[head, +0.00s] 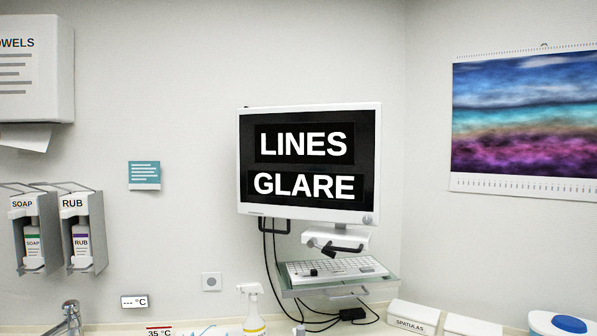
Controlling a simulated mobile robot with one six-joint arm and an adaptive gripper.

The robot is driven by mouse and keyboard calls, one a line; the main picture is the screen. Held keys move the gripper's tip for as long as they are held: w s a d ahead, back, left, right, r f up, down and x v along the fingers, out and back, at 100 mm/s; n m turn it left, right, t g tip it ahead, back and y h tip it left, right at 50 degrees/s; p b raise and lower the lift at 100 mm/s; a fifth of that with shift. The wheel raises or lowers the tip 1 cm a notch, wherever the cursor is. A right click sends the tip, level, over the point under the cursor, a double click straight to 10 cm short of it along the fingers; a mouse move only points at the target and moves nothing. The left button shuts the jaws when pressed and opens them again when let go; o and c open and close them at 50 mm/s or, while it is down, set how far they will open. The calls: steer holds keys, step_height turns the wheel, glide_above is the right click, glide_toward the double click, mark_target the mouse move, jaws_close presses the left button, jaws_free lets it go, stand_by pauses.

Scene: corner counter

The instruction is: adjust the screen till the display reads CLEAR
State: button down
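The screen (309,164) is a white-framed monitor on a wall mount near the room corner. Its black display reads LINES on the top row and GLARE below, in white letters. A round knob (368,219) sits at its lower right frame corner. A dark handle (341,248) shows on the white bracket under the screen, and another dark bar is at its lower left edge. My gripper is not in view.
A keyboard (334,269) rests on a glass-edged shelf (338,286) below the screen, with hanging black cables. A spray bottle (254,310), boxes labelled SPATULAS (414,317) and a blue-lidded tub (558,325) stand along the counter. Soap and rub dispensers hang at left.

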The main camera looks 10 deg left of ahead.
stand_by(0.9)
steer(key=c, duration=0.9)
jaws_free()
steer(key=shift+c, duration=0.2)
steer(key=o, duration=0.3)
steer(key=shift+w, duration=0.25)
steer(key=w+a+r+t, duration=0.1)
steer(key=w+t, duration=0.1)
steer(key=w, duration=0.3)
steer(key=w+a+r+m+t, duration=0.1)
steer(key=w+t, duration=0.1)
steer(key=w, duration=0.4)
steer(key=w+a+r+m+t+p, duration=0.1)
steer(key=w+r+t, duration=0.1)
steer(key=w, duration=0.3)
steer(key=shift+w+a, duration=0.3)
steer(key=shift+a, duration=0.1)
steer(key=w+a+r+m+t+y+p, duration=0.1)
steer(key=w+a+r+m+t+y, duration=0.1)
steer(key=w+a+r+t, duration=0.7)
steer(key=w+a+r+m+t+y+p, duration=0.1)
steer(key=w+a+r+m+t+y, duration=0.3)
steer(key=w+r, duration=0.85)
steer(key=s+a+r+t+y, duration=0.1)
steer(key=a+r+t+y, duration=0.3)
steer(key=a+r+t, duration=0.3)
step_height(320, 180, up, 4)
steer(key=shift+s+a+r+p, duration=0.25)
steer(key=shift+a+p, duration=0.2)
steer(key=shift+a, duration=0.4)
